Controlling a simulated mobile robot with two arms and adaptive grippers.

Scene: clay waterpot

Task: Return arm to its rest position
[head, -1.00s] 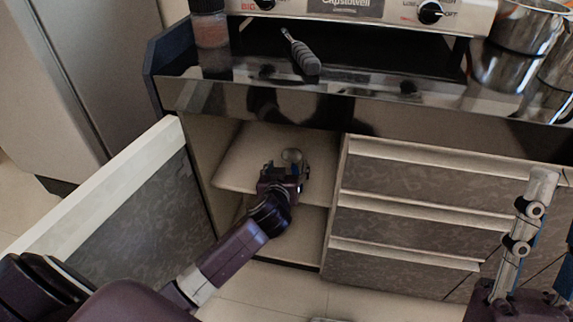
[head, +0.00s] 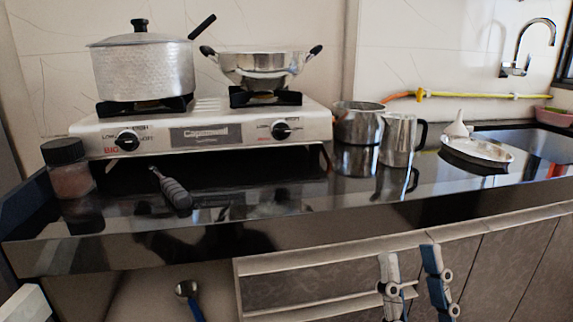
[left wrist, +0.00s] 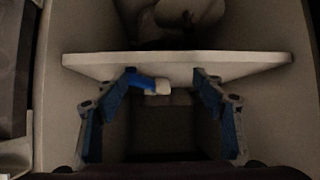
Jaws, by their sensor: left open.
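My left gripper (left wrist: 164,74) is open in the left wrist view, its two blue-padded fingers apart in front of a cabinet shelf (left wrist: 250,60). A blue piece with a pale end (left wrist: 145,82) shows between the fingers, just under the shelf edge; I cannot tell whether a finger touches it. The left gripper is not seen in the head view. My right gripper (head: 413,268) is at the lower right of the head view, in front of the drawers, with its two fingers apart and nothing between them.
A spoon-like thing with a blue handle (head: 187,290) shows in the open cabinet. Above, the black counter (head: 270,220) carries a stove (head: 215,130), a lidded pot (head: 142,70), a pan (head: 262,68), a grey-handled tool (head: 172,188), a jar (head: 69,170) and a metal jug (head: 398,140).

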